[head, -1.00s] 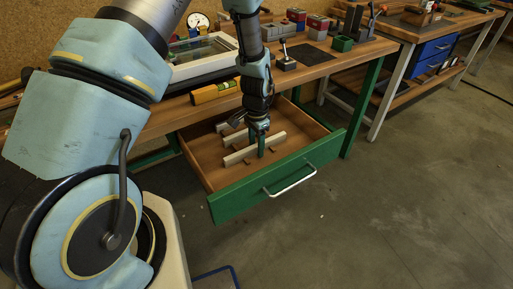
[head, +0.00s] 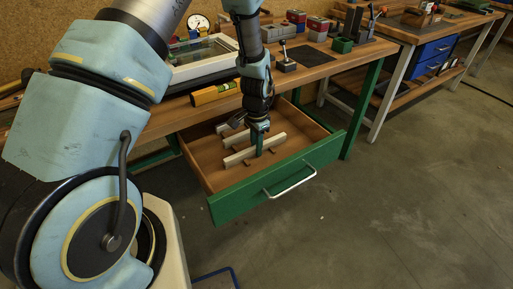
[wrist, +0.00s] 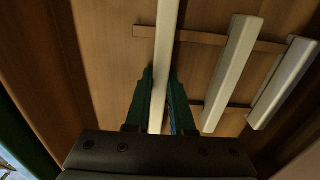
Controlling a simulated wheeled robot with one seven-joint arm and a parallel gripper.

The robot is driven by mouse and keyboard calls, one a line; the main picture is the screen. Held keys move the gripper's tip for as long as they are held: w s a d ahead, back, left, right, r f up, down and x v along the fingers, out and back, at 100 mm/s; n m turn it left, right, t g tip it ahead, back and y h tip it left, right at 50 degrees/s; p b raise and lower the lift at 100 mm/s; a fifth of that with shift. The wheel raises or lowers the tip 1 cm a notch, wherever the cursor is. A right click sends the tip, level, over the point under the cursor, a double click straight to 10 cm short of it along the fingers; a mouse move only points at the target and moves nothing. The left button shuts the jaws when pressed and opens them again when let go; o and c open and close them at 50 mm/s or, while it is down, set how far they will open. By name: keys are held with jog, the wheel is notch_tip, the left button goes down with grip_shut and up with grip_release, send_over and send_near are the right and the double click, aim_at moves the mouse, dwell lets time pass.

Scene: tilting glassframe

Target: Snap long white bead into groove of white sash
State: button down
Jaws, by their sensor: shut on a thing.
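My gripper (head: 258,152) points down inside the open drawer and is shut on a long white bead (wrist: 160,95). In the wrist view the bead runs lengthwise between the two green fingers (wrist: 161,95). In the head view the same bead (head: 237,159) is the one nearest the drawer front. Two other white beads lie beside it, a middle one (wrist: 231,70) and an outer one (wrist: 284,82). The white sash (head: 179,73) lies on the workbench behind the drawer, partly hidden by my arm; its groove cannot be made out.
The beads lie across thin wooden strips (wrist: 205,38) in the drawer. The green drawer front (head: 285,178) has a metal handle. A yellow level (head: 215,93) lies at the bench edge above the drawer. A lever device (head: 286,63) and several blocks stand on the bench to the right.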

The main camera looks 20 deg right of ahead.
notch_tip(320, 180, up, 10)
jog(key=shift+f+b, duration=0.15)
jog(key=shift+b, duration=0.9)
notch_tip(320, 180, up, 9)
jog(key=p, duration=0.6)
jog(key=shift+p, duration=0.4)
